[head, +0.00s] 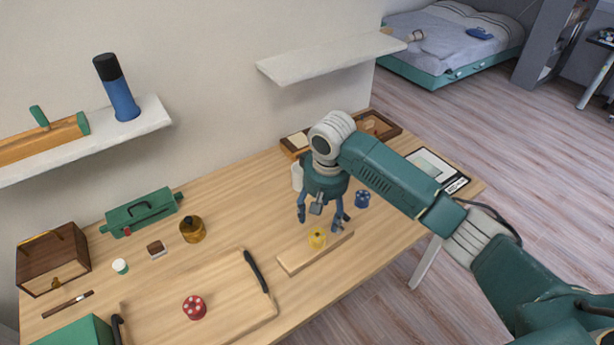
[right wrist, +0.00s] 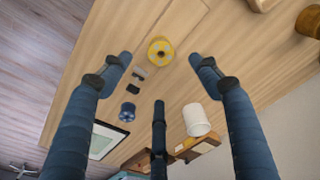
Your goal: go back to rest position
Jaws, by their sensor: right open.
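My right gripper (head: 322,216) is over the right part of the wooden table (head: 226,225), pointing down. Its fingers are spread and nothing is between them; they also show in the right wrist view (right wrist: 160,85). A blue spool (head: 362,198) stands right of the gripper. My left gripper is not in view.
A tray with dark handles (head: 240,262) holds a red spool (head: 194,306). A white cup (head: 297,176) stands behind the gripper. A green toolbox (head: 143,213), an amber jar (head: 192,229) and a wooden box (head: 52,258) stand left. Two wall shelves (head: 330,58) overhang the back.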

